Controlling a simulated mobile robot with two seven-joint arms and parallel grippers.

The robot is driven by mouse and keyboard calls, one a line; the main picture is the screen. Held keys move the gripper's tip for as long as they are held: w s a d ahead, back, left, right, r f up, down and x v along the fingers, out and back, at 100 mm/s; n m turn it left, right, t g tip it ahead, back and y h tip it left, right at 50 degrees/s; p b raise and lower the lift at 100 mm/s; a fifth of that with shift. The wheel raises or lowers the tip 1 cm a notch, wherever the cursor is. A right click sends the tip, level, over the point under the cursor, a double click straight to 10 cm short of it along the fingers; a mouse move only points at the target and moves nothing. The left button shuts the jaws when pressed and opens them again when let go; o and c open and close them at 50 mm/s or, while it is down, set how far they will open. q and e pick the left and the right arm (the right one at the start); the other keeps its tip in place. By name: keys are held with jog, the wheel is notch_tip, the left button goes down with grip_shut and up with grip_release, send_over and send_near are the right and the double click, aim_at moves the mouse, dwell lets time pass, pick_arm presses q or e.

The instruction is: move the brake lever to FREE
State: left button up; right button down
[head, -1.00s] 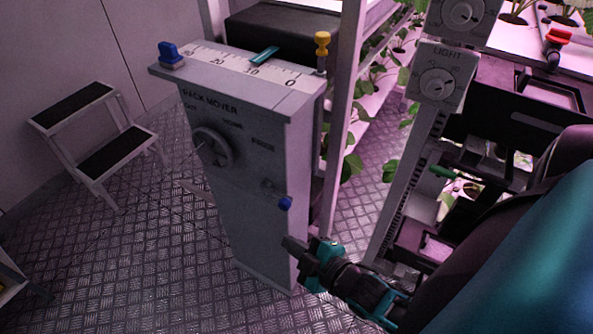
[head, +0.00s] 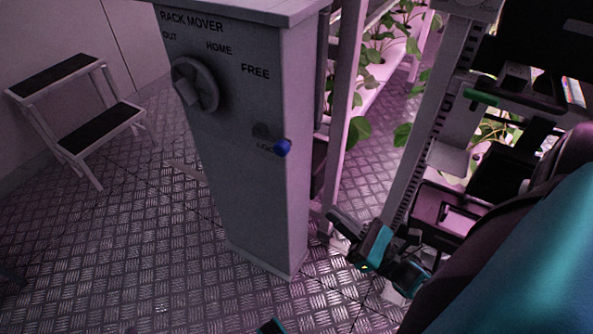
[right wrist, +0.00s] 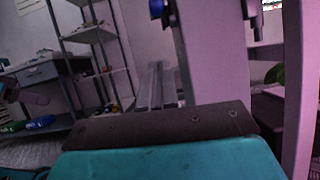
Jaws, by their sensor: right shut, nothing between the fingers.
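The brake lever (head: 283,147) is a short lever with a blue knob on the front of the grey rack mover pedestal (head: 250,190). Its knob sits beside the LOCK lettering, at the pedestal's right edge. The FREE lettering (head: 255,72) is higher on the same face. My right gripper (head: 333,217) is shut and empty, below and to the right of the knob and apart from it. In the right wrist view, a blue knob (right wrist: 156,8) shows at the top edge, probably the lever's. A small teal piece at the head view's bottom edge may be my left gripper; its fingers are hidden.
A handwheel (head: 195,85) sits left of the lever on the pedestal. A pale rack post (head: 342,110) and plants stand just right of it. A step stool (head: 75,110) stands at left. The metal floor in front is clear.

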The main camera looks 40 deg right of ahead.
pick_arm(q)
jog(key=shift+w+r, duration=0.1)
pick_arm(e)
send_near(269, 140)
jog(key=a, duration=0.2)
pick_arm(q)
jog(key=shift+s+a, duration=0.2)
pick_arm(e)
jog(key=shift+w+r, duration=0.55)
jog(key=shift+r, duration=0.3)
pick_arm(q)
jog(key=shift+p, duration=0.4)
pick_arm(e)
jog(key=shift+r, duration=0.1)
